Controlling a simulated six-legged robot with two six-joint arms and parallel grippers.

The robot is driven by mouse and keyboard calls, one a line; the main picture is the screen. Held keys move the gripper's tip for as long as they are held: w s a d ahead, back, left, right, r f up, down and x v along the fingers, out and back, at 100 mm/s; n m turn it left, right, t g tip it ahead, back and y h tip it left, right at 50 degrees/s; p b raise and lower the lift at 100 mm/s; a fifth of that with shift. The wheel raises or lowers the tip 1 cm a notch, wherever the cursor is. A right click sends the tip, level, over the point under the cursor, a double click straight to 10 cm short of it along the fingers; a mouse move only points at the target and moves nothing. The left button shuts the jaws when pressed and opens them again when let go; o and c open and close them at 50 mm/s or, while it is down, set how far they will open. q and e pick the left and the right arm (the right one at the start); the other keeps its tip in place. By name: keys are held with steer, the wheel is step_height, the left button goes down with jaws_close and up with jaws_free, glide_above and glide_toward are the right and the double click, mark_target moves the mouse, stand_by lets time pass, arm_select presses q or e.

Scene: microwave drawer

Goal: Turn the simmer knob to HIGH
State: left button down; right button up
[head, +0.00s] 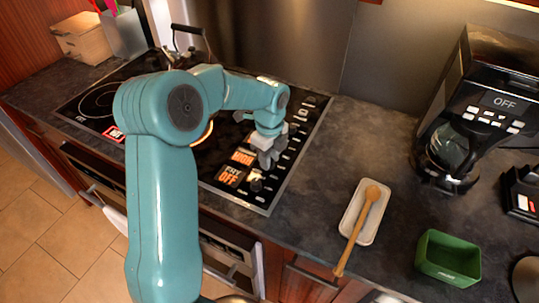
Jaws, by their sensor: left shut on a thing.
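The dark cooktop (207,181) has a column of knobs and markings along its right side. An orange HIGH label (243,157) is beside my left gripper (267,160), and an OFF label (231,177) is just below it. My left gripper points down at the control column and is shut on what appears to be the simmer knob, which its fingers mostly hide. Another dark knob (256,185) shows just below the fingers. My right gripper is not in view.
A wooden spoon (358,228) rests on a pale tray (371,236) right of the cooktop. A green box (448,258) and a coffee maker (480,125) reading OFF stand farther right. A pot with a black handle (190,30) is behind my arm.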

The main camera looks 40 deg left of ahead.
arm_select(q)
steer(key=shift+w+r+m, duration=0.15)
steer(key=shift+r+m, duration=0.05)
steer(key=shift+m, duration=0.1)
stand_by(0.4)
steer(key=c, duration=0.8)
jaws_free()
steer(key=shift+f, duration=0.1)
step_height(320, 180, up, 16)
steer(key=shift+r, duration=0.2)
steer(key=shift+s, duration=0.2)
